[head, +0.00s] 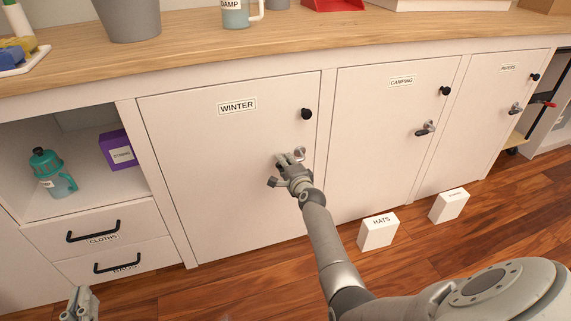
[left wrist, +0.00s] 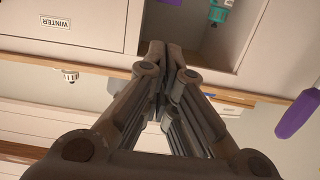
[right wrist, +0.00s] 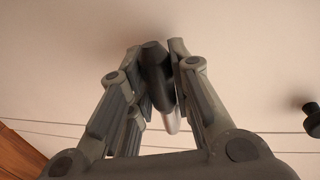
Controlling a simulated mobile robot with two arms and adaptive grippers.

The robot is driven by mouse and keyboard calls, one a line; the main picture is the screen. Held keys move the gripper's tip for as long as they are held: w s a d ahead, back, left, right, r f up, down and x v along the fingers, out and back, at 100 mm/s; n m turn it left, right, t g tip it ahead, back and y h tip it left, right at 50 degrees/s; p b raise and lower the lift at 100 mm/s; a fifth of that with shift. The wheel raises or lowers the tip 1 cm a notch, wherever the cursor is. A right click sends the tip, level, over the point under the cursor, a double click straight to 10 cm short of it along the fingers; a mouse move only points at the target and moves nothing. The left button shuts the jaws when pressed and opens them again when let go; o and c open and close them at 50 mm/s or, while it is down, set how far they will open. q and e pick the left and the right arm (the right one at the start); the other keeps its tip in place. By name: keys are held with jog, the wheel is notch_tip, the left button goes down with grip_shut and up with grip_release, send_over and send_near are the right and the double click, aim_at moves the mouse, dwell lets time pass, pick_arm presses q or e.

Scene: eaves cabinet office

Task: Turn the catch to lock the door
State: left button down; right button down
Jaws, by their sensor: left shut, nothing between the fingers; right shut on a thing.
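The white door labelled WINTER (head: 215,170) stands flush with the cabinet front, with a black round knob (head: 306,114) near its upper right corner. Its catch (head: 301,153) is at the door's right edge, mostly hidden behind my right gripper (head: 283,162). In the right wrist view, my right gripper (right wrist: 155,52) is shut on the dark lever of the catch (right wrist: 157,78), which lies between its fingers. The lever's exact angle is hard to tell in the head view. My left gripper (head: 80,303) is shut and empty, low at the left; it also shows in the left wrist view (left wrist: 165,48).
The CAMPING door (head: 385,150) and the far right door have similar catches. Two white boxes, one labelled HATS (head: 378,232), stand on the wooden floor by the cabinet. An open shelf with a teal bottle (head: 52,174) and a purple box (head: 121,150) is at left, above drawers.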

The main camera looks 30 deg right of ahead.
pick_arm(q)
jog(key=shift+s+a+f+g, duration=0.1)
jog(key=shift+f+g, duration=0.2)
jog(key=shift+f, duration=0.2)
pick_arm(e)
jog(key=shift+r, duration=0.1)
jog(key=c, duration=1.3)
grip_release()
jog(key=shift+s, duration=0.1)
jog(key=v, duration=1.1)
jog(key=shift+s+r, duration=0.2)
jog(key=shift+s, duration=0.2)
